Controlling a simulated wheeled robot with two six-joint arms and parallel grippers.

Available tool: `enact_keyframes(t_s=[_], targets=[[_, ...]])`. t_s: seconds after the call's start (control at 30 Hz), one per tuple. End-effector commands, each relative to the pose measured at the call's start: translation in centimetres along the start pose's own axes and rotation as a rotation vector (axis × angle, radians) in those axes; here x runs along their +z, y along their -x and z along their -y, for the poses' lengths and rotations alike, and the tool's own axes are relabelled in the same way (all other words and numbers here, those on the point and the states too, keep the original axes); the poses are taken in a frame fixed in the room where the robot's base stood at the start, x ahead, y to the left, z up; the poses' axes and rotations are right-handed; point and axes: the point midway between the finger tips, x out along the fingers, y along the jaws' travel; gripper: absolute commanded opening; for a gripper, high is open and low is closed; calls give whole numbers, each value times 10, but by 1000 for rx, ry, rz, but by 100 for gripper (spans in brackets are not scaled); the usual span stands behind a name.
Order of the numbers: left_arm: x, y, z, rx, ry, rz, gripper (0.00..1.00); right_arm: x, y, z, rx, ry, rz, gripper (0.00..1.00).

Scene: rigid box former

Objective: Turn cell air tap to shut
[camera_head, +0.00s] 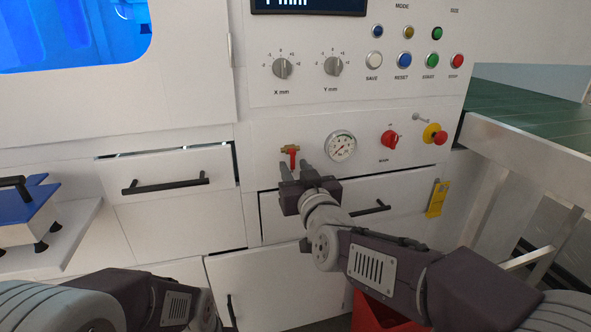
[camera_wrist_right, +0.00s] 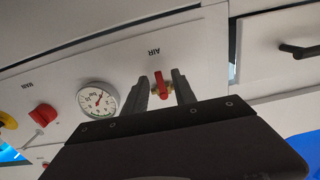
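The air tap has a brass body and a red lever (camera_head: 293,156) on the white machine panel, left of the pressure gauge. The lever hangs downward, across the brass body. In the right wrist view the red lever (camera_wrist_right: 160,86) shows between the fingers, below the upside-down AIR label. My right gripper (camera_head: 296,167) is open at the tap, one finger on each side of the lever. In the wrist view the right gripper (camera_wrist_right: 162,88) has gaps on both sides of the lever; contact is not visible. My left gripper is out of view; only its arm shows at the bottom left.
The pressure gauge (camera_head: 341,146) and a red knob (camera_head: 390,140) sit to the right of the tap, then a yellow-and-red emergency button (camera_head: 434,134). Drawers with black handles (camera_head: 165,184) lie below. A green conveyor (camera_head: 530,118) stands at the right.

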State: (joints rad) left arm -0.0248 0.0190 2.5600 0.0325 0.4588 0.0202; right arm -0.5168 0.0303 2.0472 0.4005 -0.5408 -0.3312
Motion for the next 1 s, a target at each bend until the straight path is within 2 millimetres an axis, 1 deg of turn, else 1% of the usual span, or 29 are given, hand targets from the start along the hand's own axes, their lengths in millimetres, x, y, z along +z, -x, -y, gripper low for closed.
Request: enact_keyframes(t_s=[0.23,0.33,0.43,0.6,0.7,0.83,1.0], targets=[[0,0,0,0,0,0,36,0,0,0,0,1,-1,32],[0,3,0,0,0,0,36,-2,6,0,0,1,-1,32],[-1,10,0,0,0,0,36,-4,22,0,-1,1,-1,32],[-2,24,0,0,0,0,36,-5,61,1,-2,0,-1,32],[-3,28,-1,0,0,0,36,-4,78,0,-2,0,-1,32],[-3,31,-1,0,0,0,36,-2,89,0,-1,1,-1,32],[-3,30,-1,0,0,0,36,0,91,0,0,1,-1,32]])
